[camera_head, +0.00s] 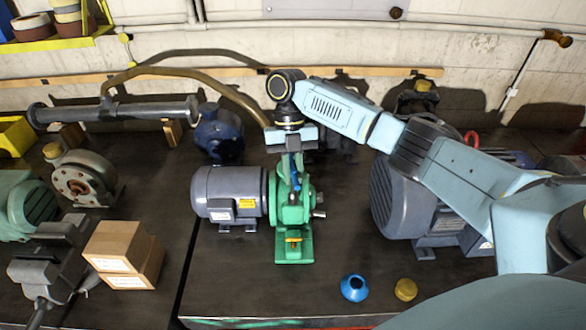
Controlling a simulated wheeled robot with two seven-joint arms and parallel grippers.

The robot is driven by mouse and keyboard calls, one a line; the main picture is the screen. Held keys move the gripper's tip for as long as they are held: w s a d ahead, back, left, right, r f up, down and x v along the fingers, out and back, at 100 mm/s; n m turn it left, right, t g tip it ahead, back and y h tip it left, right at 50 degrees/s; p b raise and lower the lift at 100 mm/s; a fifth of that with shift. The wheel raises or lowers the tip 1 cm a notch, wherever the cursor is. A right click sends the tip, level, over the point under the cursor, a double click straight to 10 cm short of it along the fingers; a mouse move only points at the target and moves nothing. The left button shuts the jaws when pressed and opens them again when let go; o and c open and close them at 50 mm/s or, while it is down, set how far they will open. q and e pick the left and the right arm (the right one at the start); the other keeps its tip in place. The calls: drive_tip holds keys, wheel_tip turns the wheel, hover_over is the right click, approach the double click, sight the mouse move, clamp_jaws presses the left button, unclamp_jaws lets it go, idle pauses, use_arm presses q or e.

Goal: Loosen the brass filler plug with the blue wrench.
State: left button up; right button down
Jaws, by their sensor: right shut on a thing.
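The green gearbox (286,205) stands in the middle of the bench, joined to a grey motor (230,192) on its left. My right gripper (293,172) points down over the top of the gearbox and is shut on the blue wrench (299,166). Only a narrow blue strip of the wrench shows; its jaw end is hard to make out. The gearbox top is mostly covered by the gripper, so I cannot tell whether the wrench is around the brass filler plug. A small brass-yellow part (293,240) shows low on the gearbox front. My left gripper is not in view.
A blue funnel-like piece (354,289) and a yellow-brass cap (405,290) sit at the front. A large grey motor (395,205) stands right, under my arm. Cardboard boxes (122,248) and a vise (48,258) are left. Bench front centre is mostly clear.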

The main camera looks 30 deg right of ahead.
drive_tip(key=shift+r+p, duration=0.75)
drive_tip(key=shift+r, duration=0.2)
drive_tip(key=shift+f, duration=0.1)
drive_tip(key=shift+w+r, duration=0.1)
drive_tip(key=shift+r, duration=2.45)
drive_tip(key=shift+f, duration=0.1)
